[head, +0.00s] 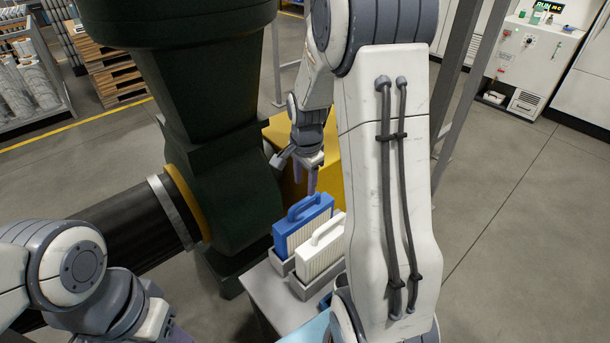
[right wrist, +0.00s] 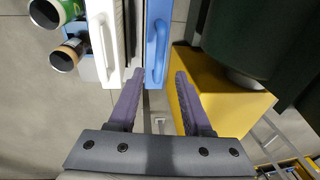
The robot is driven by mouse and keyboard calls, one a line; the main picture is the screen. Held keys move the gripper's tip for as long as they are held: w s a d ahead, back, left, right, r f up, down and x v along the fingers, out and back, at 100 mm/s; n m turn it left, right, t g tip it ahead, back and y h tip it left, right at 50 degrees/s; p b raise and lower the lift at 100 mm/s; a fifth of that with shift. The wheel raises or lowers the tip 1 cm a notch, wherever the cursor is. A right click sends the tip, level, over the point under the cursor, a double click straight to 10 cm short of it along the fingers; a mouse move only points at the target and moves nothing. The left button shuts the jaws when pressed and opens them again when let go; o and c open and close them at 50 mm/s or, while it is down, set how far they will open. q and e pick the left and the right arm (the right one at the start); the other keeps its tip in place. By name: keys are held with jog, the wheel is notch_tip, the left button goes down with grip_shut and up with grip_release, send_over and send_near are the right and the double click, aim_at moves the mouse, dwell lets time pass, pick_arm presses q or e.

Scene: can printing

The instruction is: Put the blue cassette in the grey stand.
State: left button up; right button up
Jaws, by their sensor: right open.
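The blue cassette (head: 304,226) stands upright with its handle on top, its lower edge at a grey stand (head: 282,267). A white cassette (head: 320,250) stands in front of it in a similar grey stand (head: 316,283). My right gripper (head: 305,185) points down, open and empty, just above the blue cassette. In the right wrist view, the blue cassette (right wrist: 158,42) and its handle lie ahead of the gap between my right fingers (right wrist: 155,85), apart from them. My left gripper is mostly below the bottom edge; only a purple part shows.
A grey table (head: 262,300) carries the stands. A large dark green machine (head: 205,130) and a yellow block (head: 322,165) stand close behind.

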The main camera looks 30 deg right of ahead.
jog(key=s+a+r+n, duration=0.2)
jog(key=s+a+n, duration=0.15)
jog(key=a, duration=0.25)
jog(key=s+a+r+n+y, duration=0.1)
jog(key=s+a+r+n, duration=0.1)
jog(key=a+n, duration=0.35)
jog(key=s+a+r+n, duration=0.2)
jog(key=s+a, duration=0.1)
jog(key=a, duration=0.4)
jog(key=s+a+n, duration=0.4)
jog(key=s+n, duration=0.2)
jog(key=s, duration=0.1)
jog(key=s+a+r+n+g, duration=0.1)
jog(key=s+a+n, duration=0.3)
jog(key=s+n, duration=0.2)
jog(key=shift+s+a+n+g+y, duration=0.15)
jog(key=shift+s+n+g+y, duration=0.2)
jog(key=shift+s, duration=0.6)
